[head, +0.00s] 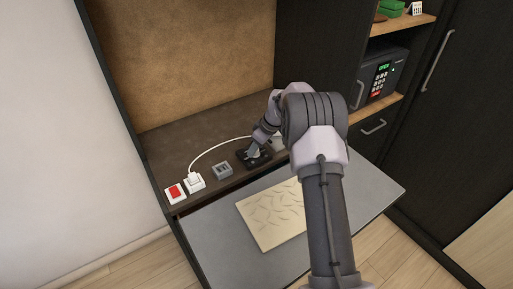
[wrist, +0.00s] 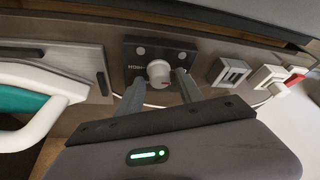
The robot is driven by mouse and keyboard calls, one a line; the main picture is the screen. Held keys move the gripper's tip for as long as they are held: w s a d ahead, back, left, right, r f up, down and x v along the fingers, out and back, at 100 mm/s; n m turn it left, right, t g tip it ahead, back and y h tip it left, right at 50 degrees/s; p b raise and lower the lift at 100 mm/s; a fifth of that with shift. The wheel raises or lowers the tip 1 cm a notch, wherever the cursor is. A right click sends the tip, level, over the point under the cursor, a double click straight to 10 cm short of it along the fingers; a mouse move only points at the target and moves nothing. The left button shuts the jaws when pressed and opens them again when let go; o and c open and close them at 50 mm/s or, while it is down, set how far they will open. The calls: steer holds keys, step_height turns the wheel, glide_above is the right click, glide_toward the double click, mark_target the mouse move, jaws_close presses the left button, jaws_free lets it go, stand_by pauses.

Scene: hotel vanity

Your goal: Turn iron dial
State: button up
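The iron dial is a round white knob (wrist: 158,73) on a dark plate (wrist: 134,51) in the wrist view. My gripper (wrist: 160,78) is open, with one finger on each side of the knob. Small gaps seem to show between the fingers and the knob, so I cannot see firm contact. In the head view the dark dial plate (head: 242,154) lies on the brown shelf, with my gripper (head: 254,157) over it; the knob itself is hidden there. The white and teal iron (wrist: 35,100) is at the left in the wrist view, on or by a grey rest (wrist: 85,58).
A grey socket (head: 222,170), a white plug and socket (head: 195,183) and a red switch (head: 174,192) sit left of the dial. A white cord (head: 215,143) curves behind them. A patterned cream board (head: 270,216) lies on the grey surface (head: 215,240) in front.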

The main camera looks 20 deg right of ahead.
jaws_close()
